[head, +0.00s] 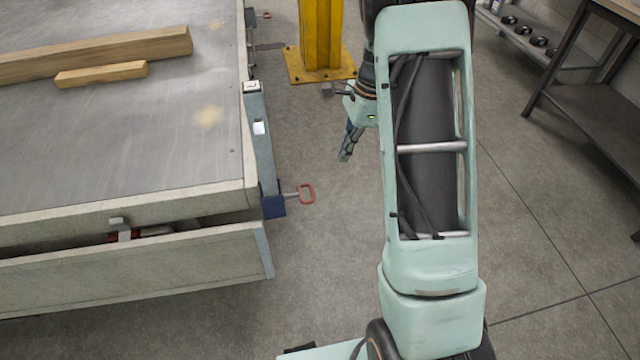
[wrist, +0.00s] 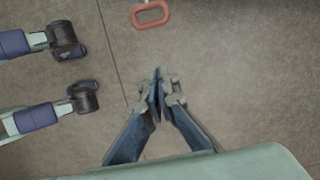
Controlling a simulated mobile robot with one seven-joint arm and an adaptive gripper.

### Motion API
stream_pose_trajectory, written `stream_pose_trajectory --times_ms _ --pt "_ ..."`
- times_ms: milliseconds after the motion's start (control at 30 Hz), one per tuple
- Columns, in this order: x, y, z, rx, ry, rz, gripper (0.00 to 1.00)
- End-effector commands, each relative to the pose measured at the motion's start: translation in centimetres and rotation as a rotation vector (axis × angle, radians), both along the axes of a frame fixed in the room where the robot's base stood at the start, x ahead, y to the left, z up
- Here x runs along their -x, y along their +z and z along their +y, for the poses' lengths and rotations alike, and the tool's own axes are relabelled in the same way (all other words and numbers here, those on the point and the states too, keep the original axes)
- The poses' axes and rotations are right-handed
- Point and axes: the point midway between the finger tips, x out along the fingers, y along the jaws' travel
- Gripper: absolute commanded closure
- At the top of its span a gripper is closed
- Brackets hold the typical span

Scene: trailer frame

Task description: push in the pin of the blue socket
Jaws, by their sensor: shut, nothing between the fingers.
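The blue socket (head: 273,206) sits at the lower end of the grey post on the trailer's near right corner. Its pin sticks out to the right and ends in a red loop handle (head: 306,193). A length of shaft shows between socket and handle. The red handle (wrist: 151,14) also shows at the top of the wrist view, where the socket is out of frame. My gripper (head: 345,157) is shut and empty, pointing down, right of the handle and farther back in the head view. In the wrist view my gripper (wrist: 158,72) is apart from the handle, with floor between.
The trailer bed (head: 120,150) carries two wooden beams (head: 110,50). A lower side board (head: 130,265) hangs along its near edge. A yellow column (head: 320,40) stands behind. A workbench (head: 600,110) is at right. The floor around the handle is clear.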

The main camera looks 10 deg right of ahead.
Motion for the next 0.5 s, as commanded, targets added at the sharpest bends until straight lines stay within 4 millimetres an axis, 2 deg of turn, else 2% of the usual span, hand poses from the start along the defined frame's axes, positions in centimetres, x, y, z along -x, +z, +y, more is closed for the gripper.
stream_pose_trajectory --times_ms 267,367,500 --pt "0.0 -0.5 0.1 0.001 0.002 0.000 1.00" --pt "0.1 -1.7 0.4 0.000 0.004 0.002 1.00" --pt "0.1 -4.4 1.0 0.000 0.003 0.003 1.00"
